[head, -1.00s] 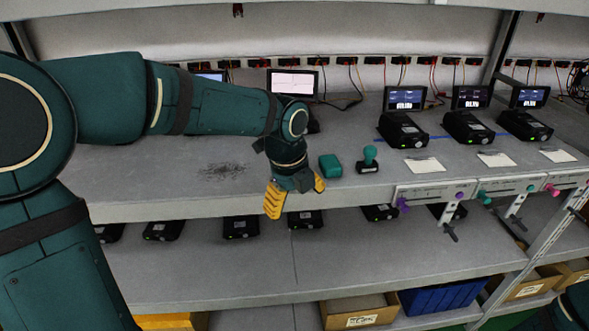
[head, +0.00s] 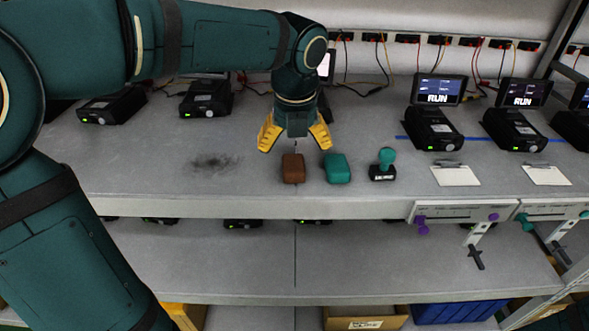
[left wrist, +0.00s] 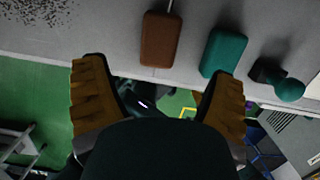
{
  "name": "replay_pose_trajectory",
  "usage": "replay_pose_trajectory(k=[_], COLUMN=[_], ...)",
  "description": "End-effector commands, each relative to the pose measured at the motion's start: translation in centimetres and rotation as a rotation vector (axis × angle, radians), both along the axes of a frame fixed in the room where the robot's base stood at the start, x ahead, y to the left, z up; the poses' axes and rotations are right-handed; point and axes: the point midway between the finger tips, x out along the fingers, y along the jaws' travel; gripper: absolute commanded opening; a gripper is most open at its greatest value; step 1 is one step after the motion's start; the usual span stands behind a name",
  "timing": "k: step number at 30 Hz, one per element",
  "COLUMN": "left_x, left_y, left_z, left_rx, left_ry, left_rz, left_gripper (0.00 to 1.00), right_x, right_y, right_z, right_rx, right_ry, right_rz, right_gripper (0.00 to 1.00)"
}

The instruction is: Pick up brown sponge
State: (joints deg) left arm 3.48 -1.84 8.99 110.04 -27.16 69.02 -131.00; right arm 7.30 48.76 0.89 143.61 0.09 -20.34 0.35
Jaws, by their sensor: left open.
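The brown sponge (head: 293,168) lies on the upper shelf, left of a teal block (head: 337,168). My left gripper (head: 295,146) is open and empty, its yellow fingers spread just behind and above the sponge in the head view. In the left wrist view the sponge (left wrist: 160,39) lies beyond the open fingertips (left wrist: 157,75), between them sideways, near the shelf edge. The gripper does not touch it, as far as I can see. My right gripper is not in view.
A teal-handled stamp (head: 384,166) stands right of the teal block. A dark speckled patch (head: 213,162) marks the shelf at left. Black devices (head: 433,128) with screens and clipboards (head: 456,175) stand further right. The front shelf edge (head: 250,208) is close.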

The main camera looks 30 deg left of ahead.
Motion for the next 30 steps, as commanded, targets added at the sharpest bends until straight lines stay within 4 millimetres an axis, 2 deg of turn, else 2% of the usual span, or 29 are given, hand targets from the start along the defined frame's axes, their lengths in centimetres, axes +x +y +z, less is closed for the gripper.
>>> replay_pose_trajectory(k=[1, 3, 11, 19, 27, 28, 30], left_x=[0.1, 0.2, 0.4, 1.0, 1.1, 1.1, 1.0], left_y=[0.1, 0.2, 0.4, 1.1, 1.1, 1.1, 1.1], left_z=[-0.9, -1.5, -2.8, -6.5, -6.9, -6.9, -6.9], left_rx=[0.0, 0.0, -0.001, 0.0, -0.001, -0.001, -0.001], left_ry=[0.001, 0.002, 0.001, 0.002, 0.0, 0.0, 0.0], left_rz=[0.001, 0.001, 0.002, 0.001, 0.0, 0.0, 0.0], left_gripper=[0.85, 0.85, 0.85, 0.85, 0.85, 0.83, 0.6], right_x=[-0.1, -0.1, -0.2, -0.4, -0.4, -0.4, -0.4], right_y=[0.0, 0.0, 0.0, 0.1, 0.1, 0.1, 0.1], right_z=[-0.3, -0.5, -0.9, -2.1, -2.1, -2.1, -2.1], right_rx=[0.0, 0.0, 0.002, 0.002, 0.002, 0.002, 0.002], right_ry=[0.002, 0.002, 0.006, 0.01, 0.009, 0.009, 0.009], right_rz=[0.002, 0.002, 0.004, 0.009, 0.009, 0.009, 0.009], right_gripper=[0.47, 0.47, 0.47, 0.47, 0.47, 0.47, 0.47])
